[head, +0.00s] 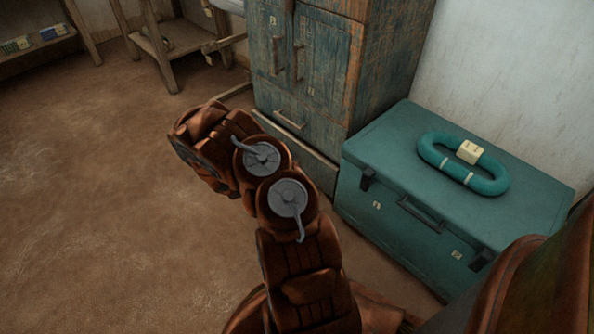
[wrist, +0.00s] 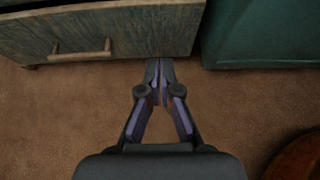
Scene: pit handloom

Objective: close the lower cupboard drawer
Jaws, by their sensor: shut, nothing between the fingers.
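The lower cupboard drawer (wrist: 140,35) shows its worn blue-brown wooden front and a bar handle (wrist: 82,51) in the upper left of the wrist view. A pale top edge and a dark gap behind it suggest that it stands out from the cupboard. In the head view the drawer (head: 322,173) is at the cupboard's foot, partly hidden by my arm. My gripper (wrist: 160,64) is shut and empty, its fingertips close to the drawer front's lower right edge. I cannot tell whether they touch. The fingers are hidden in the head view.
Open brown floor (head: 100,210) lies to the left.

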